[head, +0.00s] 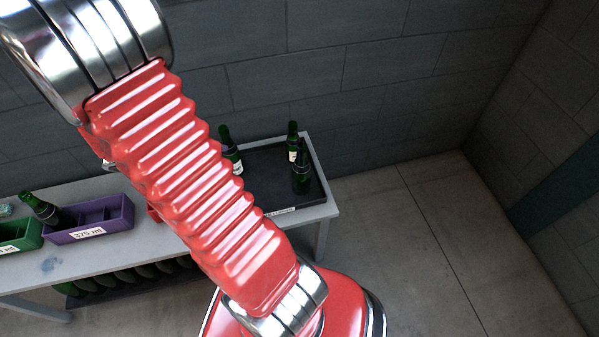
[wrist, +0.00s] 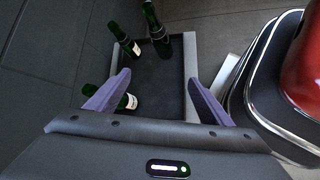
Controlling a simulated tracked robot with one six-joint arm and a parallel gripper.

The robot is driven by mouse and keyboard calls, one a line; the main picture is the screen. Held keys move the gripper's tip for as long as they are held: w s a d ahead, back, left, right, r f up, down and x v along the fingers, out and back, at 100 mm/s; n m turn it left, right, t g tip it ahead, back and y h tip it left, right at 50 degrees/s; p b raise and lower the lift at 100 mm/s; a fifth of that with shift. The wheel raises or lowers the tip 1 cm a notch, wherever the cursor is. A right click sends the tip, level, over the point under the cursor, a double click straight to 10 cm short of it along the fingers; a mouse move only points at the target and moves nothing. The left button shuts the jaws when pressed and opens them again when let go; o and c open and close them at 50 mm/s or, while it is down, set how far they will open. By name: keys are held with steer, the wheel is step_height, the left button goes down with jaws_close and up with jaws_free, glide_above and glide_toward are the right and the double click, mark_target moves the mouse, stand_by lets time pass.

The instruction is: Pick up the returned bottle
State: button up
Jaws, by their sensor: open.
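Three dark green bottles stand on a black tray (head: 265,170) at the right end of the table; which one is the returned bottle I cannot tell. In the head view one bottle (head: 231,150) is partly behind my arm, one (head: 292,141) is at the back, and one (head: 302,174) is in front of it. In the wrist view my gripper (wrist: 158,77) is open above the tray, with nothing between its purple fingers. A bottle with a pale label (wrist: 128,101) is close to the left finger, partly hidden by it. Two bottles (wrist: 124,38) (wrist: 156,30) stand beyond the fingertips.
On the grey table (head: 130,235) stand a purple bin (head: 95,222) marked 375 ml and a green bin (head: 25,238). Another bottle (head: 42,208) leans there. Several bottles (head: 130,277) lie below the table. A dark wall runs behind; floor at right is clear.

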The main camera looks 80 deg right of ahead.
steer(key=s+d+f+n+g+h, duration=0.1)
steer(key=s+d+f+n+g, duration=0.1)
steer(key=s+d+f, duration=0.35)
steer(key=n+g, duration=0.1)
steer(key=n, duration=0.2)
glide_toward(301, 173)
steer(key=w+f, duration=0.3)
steer(key=shift+w+d+h, duration=0.25)
steer(key=shift+w+h, duration=0.05)
steer(key=x, duration=0.8)
steer(key=shift+s, duration=0.35)
steer(key=shift+s+d, duration=0.1)
steer(key=shift+d, duration=0.05)
steer(key=shift+x, duration=2.5)
steer(key=shift+s, duration=0.1)
steer(key=shift+c, duration=0.4)
